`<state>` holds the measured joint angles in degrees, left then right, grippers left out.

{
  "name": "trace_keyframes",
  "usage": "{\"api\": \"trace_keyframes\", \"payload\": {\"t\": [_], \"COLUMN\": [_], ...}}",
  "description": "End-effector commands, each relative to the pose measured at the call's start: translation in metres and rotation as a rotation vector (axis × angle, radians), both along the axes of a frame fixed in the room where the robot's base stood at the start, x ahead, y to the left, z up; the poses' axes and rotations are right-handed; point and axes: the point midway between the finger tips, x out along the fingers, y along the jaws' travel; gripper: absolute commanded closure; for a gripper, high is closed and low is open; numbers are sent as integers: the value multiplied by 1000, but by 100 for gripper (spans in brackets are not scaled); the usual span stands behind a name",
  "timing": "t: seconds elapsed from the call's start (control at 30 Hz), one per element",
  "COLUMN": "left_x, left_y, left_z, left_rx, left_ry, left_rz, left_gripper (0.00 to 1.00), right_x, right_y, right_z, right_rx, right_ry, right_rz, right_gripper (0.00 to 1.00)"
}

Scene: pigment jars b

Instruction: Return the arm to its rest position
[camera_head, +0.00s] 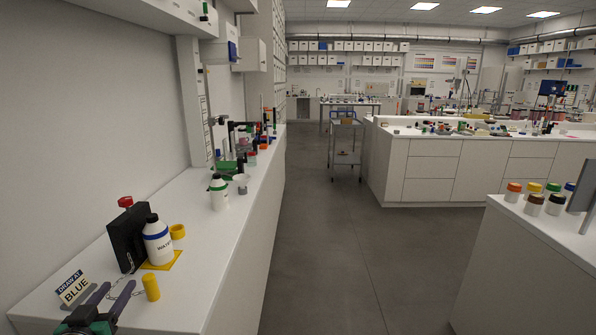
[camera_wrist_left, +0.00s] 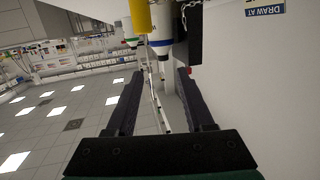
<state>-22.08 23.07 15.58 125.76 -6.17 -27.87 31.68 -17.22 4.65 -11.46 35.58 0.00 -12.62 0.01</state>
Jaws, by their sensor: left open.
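My left gripper (camera_head: 119,284) is low at the left of the head view, over the near end of the white counter (camera_head: 210,245). Its two dark fingers are apart with nothing between them; the left wrist view also shows the empty gap (camera_wrist_left: 160,75). A white bottle marked WATER (camera_head: 158,245), with a black cap and blue band, stands upright on a yellow pad (camera_head: 176,262) beyond the fingers. A yellow cylinder (camera_head: 151,288) stands just right of the fingertips. A "DRAW AT BLUE" sign (camera_head: 73,287) is to their left. My right gripper is not seen.
A black box (camera_head: 126,241) stands beside the bottle, with a chain near its base. A yellow ring-like piece (camera_head: 178,232) is behind the bottle. A green-banded bottle (camera_head: 218,193) and a small cup (camera_head: 241,184) stand farther along. The floor aisle (camera_head: 330,250) is clear.

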Motion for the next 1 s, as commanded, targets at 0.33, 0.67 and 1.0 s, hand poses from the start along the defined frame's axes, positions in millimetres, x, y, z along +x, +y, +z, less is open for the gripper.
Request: {"api": "trace_keyframes", "payload": {"t": [0.33, 0.67, 1.0], "left_x": [-27, -91, -177], "left_y": [-39, -105, -178], "left_z": [-81, -162, -218], "left_rx": [-22, -32, -26], "left_ry": [322, 748, 1165], "left_rz": [1, -103, -333], "left_gripper": [47, 47, 47], "right_x": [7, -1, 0], "right_y": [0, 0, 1], "right_z": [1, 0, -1], "right_rx": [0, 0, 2], "right_ry": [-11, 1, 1], "right_rz": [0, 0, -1], "right_gripper": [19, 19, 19]}}
